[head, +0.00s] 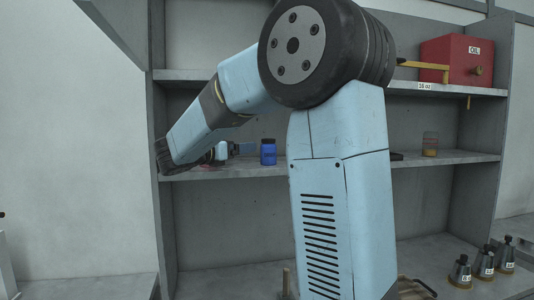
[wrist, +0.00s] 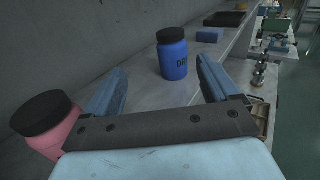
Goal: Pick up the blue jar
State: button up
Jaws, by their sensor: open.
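The blue jar (head: 268,153) stands upright on the middle shelf, just left of my upright arm link in the head view. The jar appears ahead of the fingers, nearer the right one, with nothing held. In the head view my gripper (head: 246,148) is small, left of the jar and partly hidden by my arm.
A pink jar (wrist: 48,122) with a black lid stands close beside the left finger. Beyond the blue jar are a blue block (wrist: 210,35) and a black tray (wrist: 226,18). The shelf (head: 225,170) has a back wall and open front edge. A red oil box (head: 452,58) sits above.

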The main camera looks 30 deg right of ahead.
aim_at(272, 144)
jog(key=shift+d+f+m+g, duration=0.2)
jog(key=shift+d+m+g, duration=0.1)
jog(key=shift+m, duration=0.1)
jog(key=x, duration=0.8)
jog(key=shift+s+d+r, duration=0.1)
jog(key=shift+s+d, duration=0.05)
jog(key=shift+d, duration=0.15)
jog(key=shift+s+x, duration=0.2)
jog(key=shift+x, duration=1.1)
jog(key=shift+s+x, duration=0.15)
jog(key=shift+x, duration=1.2)
jog(key=shift+d+r, duration=0.1)
jog(key=shift+c, duration=0.4)
jog(key=c, duration=1)
jog(key=shift+c, duration=0.2)
